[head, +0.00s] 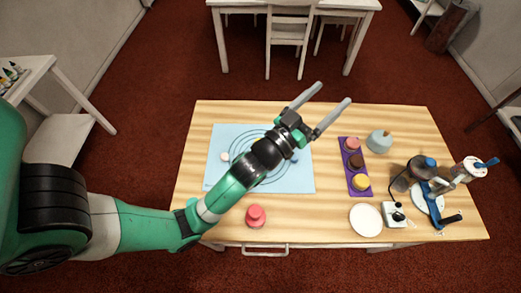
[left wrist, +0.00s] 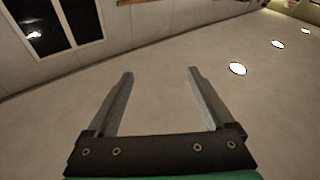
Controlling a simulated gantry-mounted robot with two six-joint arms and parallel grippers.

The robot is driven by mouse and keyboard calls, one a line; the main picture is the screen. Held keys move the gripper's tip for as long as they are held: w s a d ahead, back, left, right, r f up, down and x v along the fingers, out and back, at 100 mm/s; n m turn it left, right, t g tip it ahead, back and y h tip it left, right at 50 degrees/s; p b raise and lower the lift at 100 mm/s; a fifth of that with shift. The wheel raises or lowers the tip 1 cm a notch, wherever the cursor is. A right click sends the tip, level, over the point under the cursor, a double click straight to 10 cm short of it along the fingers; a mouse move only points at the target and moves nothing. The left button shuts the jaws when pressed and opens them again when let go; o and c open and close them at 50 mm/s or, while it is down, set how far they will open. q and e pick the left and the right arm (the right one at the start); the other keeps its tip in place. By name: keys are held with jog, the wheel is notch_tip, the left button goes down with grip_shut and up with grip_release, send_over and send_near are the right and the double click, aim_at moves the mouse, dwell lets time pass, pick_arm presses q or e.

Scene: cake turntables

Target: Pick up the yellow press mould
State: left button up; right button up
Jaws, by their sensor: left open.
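A yellow round piece (head: 360,183), which looks like the yellow press mould, sits at the near end of the purple tray (head: 346,173). A brown piece (head: 355,161) and a pink piece (head: 351,144) sit behind it on the same tray. My left gripper (head: 333,94) is open and empty, raised above the table with its fingers pointing up and away, beyond the tray in the picture. In the left wrist view its two fingers (left wrist: 160,73) are spread apart with nothing between them. My right gripper is not in view.
A blue mat with rings (head: 300,180) lies on the wooden table, partly hidden by my left arm. A red piece (head: 255,216) stands near the front edge. A white plate (head: 366,220), a pale blue object (head: 379,141) and a blue-and-dark device (head: 430,195) are at right.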

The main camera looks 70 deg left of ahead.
pick_arm(q)
jog(key=s+a+f+n+g+p, duration=0.1)
jog(key=s+a+f+g+p, duration=0.2)
jog(key=s+f, duration=0.75)
jog(key=s+a+f+g+p, duration=0.2)
jog(key=s+f+g, duration=0.45)
jog(key=f, duration=0.65)
jog(key=shift+t+y, duration=0.4)
jog(key=shift+t, duration=0.15)
jog(key=x, duration=0.5)
jog(key=shift+s+a+f, duration=0.1)
jog(key=shift+a+f, duration=0.2)
jog(key=shift+a, duration=0.25)
jog(key=b+x, duration=0.1)
jog(key=x, duration=0.4)
jog(key=shift+a, duration=0.1)
grip_shut()
